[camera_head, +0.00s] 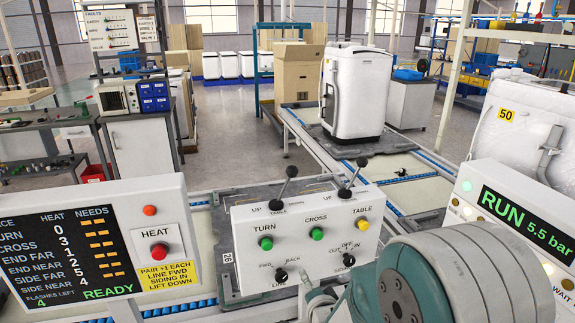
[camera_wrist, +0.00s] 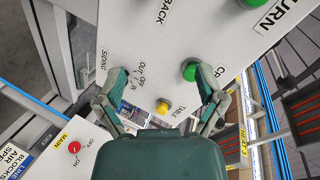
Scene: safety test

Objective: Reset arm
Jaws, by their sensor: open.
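My gripper (camera_wrist: 162,76) is open and empty in the wrist view, its two fingers spread over the face of the white control box (camera_wrist: 140,25). A yellow button (camera_wrist: 162,106) labelled TABLE and a green button (camera_wrist: 190,70) show between or beside the fingers. I cannot tell whether a finger touches the box. In the head view the control box (camera_head: 290,215) stands in the middle, with two black levers on top and TURN, CROSS and TABLE buttons. My arm fills the lower right and largely hides my gripper there.
A panel with a HEAT button and READY display (camera_head: 75,250) stands left. A RUN 5.5 bar panel (camera_head: 515,220) stands right, near my arm. A white appliance (camera_head: 355,95) sits on the line behind. A MAIN switch panel (camera_wrist: 60,150) shows at lower left in the wrist view.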

